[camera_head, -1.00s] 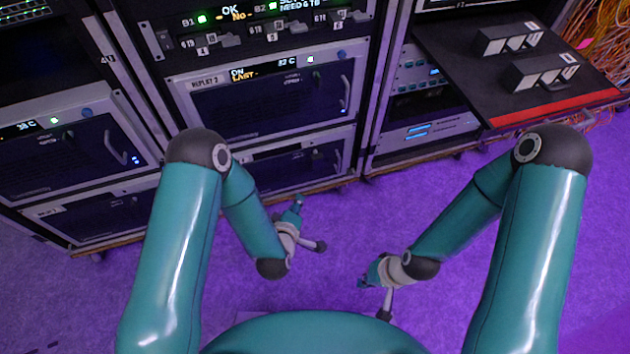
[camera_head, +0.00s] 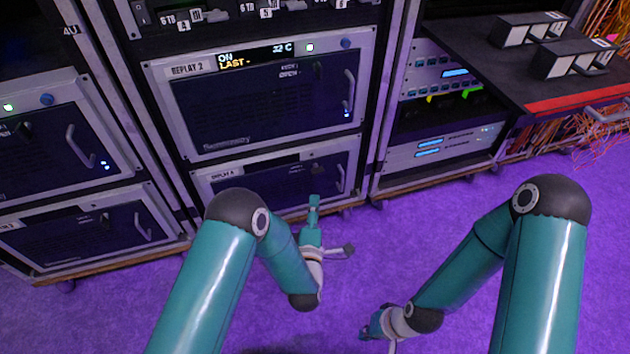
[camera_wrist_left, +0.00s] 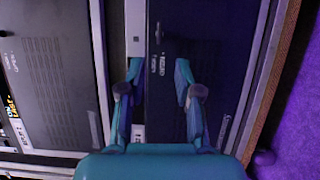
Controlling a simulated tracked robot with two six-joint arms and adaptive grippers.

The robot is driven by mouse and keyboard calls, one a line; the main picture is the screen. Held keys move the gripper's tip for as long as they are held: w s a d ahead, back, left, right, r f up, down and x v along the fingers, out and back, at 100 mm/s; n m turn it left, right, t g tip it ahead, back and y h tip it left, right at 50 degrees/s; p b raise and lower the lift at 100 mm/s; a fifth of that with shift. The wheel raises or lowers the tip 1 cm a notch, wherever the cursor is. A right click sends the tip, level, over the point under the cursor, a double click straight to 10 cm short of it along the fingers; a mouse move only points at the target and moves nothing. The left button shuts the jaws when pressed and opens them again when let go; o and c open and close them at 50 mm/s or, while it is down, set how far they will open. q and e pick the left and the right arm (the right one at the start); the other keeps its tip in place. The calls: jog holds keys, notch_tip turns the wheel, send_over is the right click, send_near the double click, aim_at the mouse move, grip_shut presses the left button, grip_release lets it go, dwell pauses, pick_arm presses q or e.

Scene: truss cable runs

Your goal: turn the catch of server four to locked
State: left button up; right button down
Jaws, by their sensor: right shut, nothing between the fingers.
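Server four, labelled REPLAY 4 (camera_head: 222,174), is the lowest unit of the middle rack. Its dark front panel also fills the middle of the left wrist view (camera_wrist_left: 172,112), turned sideways. Its small dark catch (camera_wrist_left: 158,33) shows there beside two small printed words; it is also faintly visible in the head view (camera_head: 318,169). Which way the catch points is too small to tell. My left gripper (camera_wrist_left: 157,92) is open and empty before the panel, its fingers apart and the catch beyond the fingertips. It shows in the head view (camera_head: 314,201) below the catch. My right gripper (camera_head: 367,330) is shut and empty, low over the floor.
REPLAY 2 (camera_head: 270,100) sits directly above, with a similar catch and a handle. Another rack (camera_head: 75,150) stands at left. At right, a black shelf (camera_head: 490,60) with a red edge juts out, with loose orange cables beside it. The purple floor (camera_head: 400,240) is clear.

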aim_at(313, 168)
pick_arm(q)
jog(key=w+b, duration=0.1)
jog(key=w, duration=0.2)
jog(key=w+b, duration=0.1)
jog(key=w, duration=0.3)
jog(key=w+d+b, duration=0.1)
jog(key=w, duration=0.2)
jog(key=shift+w, duration=0.3)
